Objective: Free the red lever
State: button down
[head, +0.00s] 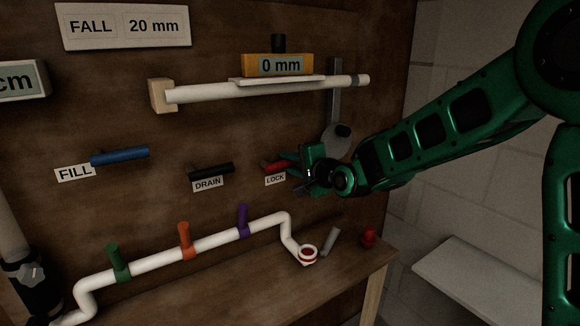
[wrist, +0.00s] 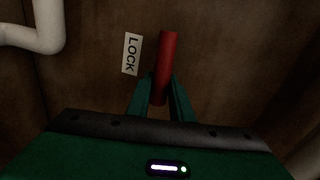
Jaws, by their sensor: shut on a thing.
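The red lever (head: 272,167) sits on the brown board just above the LOCK label (head: 275,180). In the wrist view the red lever (wrist: 167,60) runs lengthwise between the fingers, beside the LOCK label (wrist: 131,54). My gripper (head: 292,160) reaches in from the right and is shut on the lever's near end. In the wrist view the green fingers of my gripper (wrist: 160,95) lie on both sides of the lever. The lever's mount on the board is hard to see in the dark.
A blue FILL lever (head: 120,156) and a black DRAIN lever (head: 212,171) are to the left. Above is a white pipe (head: 210,93) with a 0 mm gauge (head: 280,65). Below, a white pipe (head: 155,263) carries coloured handles.

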jog(key=n, duration=0.1)
jog(key=r+n, duration=0.1)
jog(key=shift+s+a+r+n+h, duration=0.2)
jog(key=shift+r+n+h, duration=0.1)
jog(key=shift+h, duration=0.1)
jog(key=n, duration=0.1)
jog(key=r+n, duration=0.1)
jog(key=n+t, duration=0.1)
jog(key=shift+s+a+r, duration=0.2)
jog(key=shift+s+a, duration=0.05)
jog(key=shift+a, duration=0.15)
jog(key=shift+s+a+r+n+t+h, duration=0.15)
jog(key=shift+a+r+n+h, duration=0.05)
jog(key=shift+n, duration=0.35)
jog(key=shift+s+a+r+n+t+h, duration=0.1)
jog(key=shift+a+r+n+t+h, duration=0.1)
jog(key=shift+n, duration=0.35)
jog(key=shift+s+a+r+n+t, duration=0.15)
jog(key=shift+s+a+n+t, duration=0.05)
jog(key=shift+n, duration=0.4)
jog(key=shift+s+a+r+n+t, duration=0.15)
jog(key=shift+a+n, duration=0.05)
jog(key=shift+n, duration=0.4)
jog(key=c, duration=1.6)
grip_release()
jog(key=shift+o, duration=0.2)
jog(key=shift+r, duration=0.1)
